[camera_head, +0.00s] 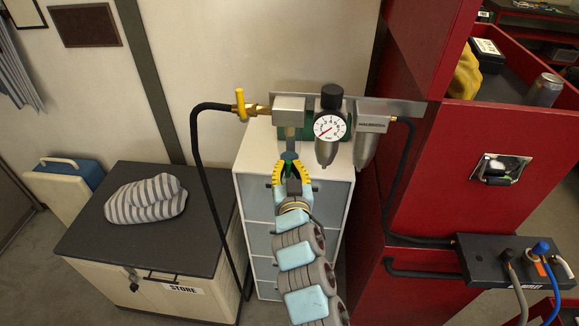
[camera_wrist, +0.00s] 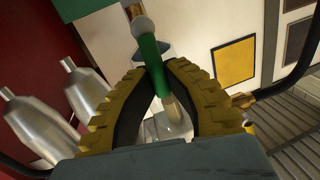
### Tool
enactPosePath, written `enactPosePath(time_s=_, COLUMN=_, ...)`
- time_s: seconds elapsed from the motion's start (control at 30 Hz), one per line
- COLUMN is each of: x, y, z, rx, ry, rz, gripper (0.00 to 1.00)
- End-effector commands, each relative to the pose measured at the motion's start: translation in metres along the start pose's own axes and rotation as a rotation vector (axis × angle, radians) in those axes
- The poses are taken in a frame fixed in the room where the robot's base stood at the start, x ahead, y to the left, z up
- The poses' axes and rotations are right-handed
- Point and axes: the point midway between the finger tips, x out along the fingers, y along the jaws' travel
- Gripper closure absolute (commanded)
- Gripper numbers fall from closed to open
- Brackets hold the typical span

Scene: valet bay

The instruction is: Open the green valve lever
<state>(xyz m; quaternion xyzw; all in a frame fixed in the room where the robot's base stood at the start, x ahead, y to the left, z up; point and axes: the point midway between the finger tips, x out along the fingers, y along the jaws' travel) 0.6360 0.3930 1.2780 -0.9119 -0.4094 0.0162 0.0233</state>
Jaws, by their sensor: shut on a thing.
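The green valve lever (camera_wrist: 150,58) runs between the two ribbed yellow fingers of my gripper (camera_wrist: 156,66) in the wrist view. The fingers close around it near their tips. In the head view my gripper (camera_head: 289,164) is below the grey valve block (camera_head: 289,104), at the left end of the air unit.
A yellow-handled valve (camera_head: 240,104) with a black hose sits just left of the block. A pressure gauge (camera_head: 329,127) and a silver filter bowl (camera_head: 367,148) stand close on the right. A white drawer cabinet (camera_head: 250,158) is below and a red cabinet (camera_head: 440,160) is to the right.

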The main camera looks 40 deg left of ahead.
Motion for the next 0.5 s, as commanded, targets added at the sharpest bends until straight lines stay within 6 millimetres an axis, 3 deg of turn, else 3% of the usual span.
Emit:
enactPosePath(time_s=0.37, x=0.0006, y=-0.0039, z=-0.0002, rx=-0.072, ry=-0.014, rz=0.0, gripper=1.0)
enactPosePath(time_s=0.4, x=0.0006, y=-0.0039, z=-0.0002, rx=-0.072, ry=-0.014, rz=0.0, gripper=0.82)
enactPosePath(time_s=0.5, x=0.0007, y=-0.0038, z=-0.0001, rx=-0.071, ry=-0.014, rz=0.0, gripper=0.58)
